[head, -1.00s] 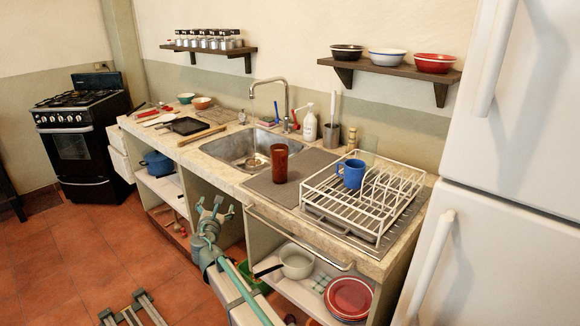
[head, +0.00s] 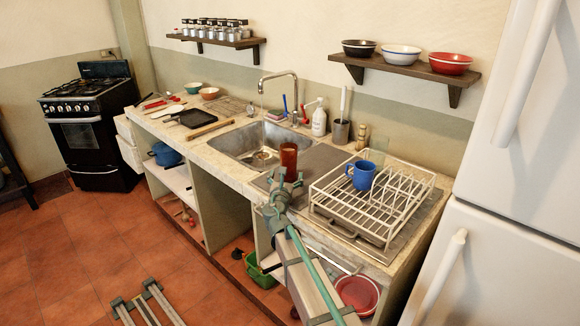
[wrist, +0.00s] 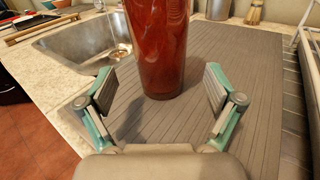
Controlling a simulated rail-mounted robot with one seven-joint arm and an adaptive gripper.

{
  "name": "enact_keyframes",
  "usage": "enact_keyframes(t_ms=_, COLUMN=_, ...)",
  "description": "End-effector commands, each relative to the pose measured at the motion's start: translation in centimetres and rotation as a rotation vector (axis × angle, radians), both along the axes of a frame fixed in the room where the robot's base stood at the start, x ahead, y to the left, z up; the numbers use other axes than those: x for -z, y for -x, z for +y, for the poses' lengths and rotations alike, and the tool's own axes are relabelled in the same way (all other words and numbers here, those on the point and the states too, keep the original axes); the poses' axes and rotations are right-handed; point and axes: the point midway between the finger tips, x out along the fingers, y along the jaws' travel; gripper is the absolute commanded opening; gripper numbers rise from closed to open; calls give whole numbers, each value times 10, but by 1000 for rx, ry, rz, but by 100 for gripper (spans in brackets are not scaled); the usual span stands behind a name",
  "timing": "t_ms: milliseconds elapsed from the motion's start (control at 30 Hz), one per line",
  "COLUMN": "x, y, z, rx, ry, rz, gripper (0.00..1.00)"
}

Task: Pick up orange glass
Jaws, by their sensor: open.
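The orange glass (head: 288,158) is a tall, reddish-brown tumbler. It stands upright on the grey ribbed mat (head: 318,160), just right of the sink. In the wrist view the glass (wrist: 160,50) is straight ahead, with its top cut off by the frame. My gripper (wrist: 160,92) is open and empty, with one finger to the left and one to the right of the glass's base in the picture. There are gaps on both sides, and neither finger touches it. In the head view my gripper (head: 284,182) is at the counter's front side and overlaps the lower part of the glass.
The sink (head: 245,142) lies left of the glass. A white dish rack (head: 330,207) with a blue mug (head: 361,175) is to its right. A soap bottle (head: 319,121) and a utensil cup (head: 341,131) stand behind. The mat around the glass is clear.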

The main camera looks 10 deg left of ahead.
Motion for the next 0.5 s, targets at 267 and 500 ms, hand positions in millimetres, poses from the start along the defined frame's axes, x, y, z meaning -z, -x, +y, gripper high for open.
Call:
enact_keyframes(t_ms=267, x=-1, y=-21, z=0, rx=-1, ry=0, rz=1, gripper=92)
enact_keyframes(t_ms=500, x=0, y=-53, z=-1, rx=1, ry=0, rz=1, gripper=92)
